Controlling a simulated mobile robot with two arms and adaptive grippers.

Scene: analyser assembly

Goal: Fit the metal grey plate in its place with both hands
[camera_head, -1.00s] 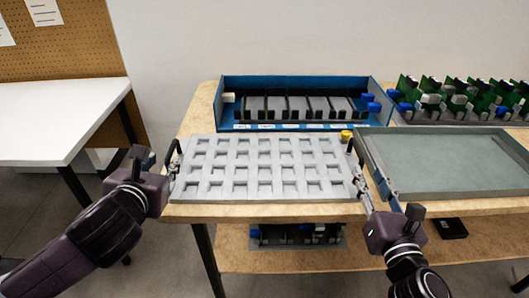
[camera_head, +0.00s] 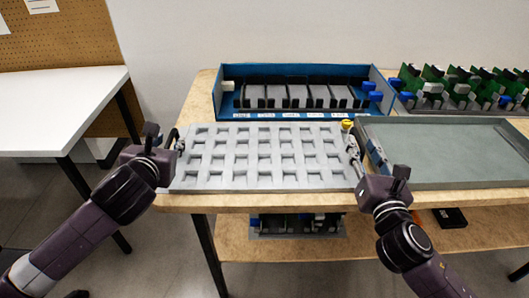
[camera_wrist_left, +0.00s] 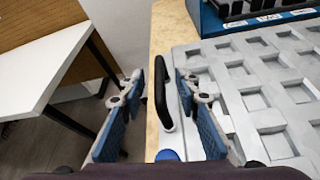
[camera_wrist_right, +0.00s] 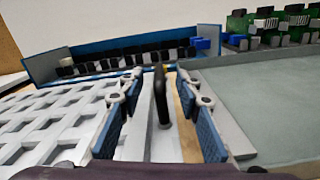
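The grey plate (camera_head: 262,183) with rows of square pockets lies flat at the left front of the wooden table. It has an upright dark handle at each short end. My left gripper (camera_head: 177,142) is at the left handle; in the left wrist view its fingers (camera_wrist_left: 157,95) stand apart on either side of the black handle (camera_wrist_left: 161,86). My right gripper (camera_head: 356,160) is at the right handle; in the right wrist view its fingers (camera_wrist_right: 157,95) stand apart on either side of that handle (camera_wrist_right: 161,92). No finger contact shows clearly.
A blue open box (camera_head: 300,72) with dark slots stands behind the plate. A shallow grey-green tray (camera_head: 440,150) lies close to its right. Green circuit boards (camera_head: 465,85) stand at the back right. A white table (camera_head: 60,105) is to the left. A yellow knob (camera_head: 347,124) shows at the plate's back right.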

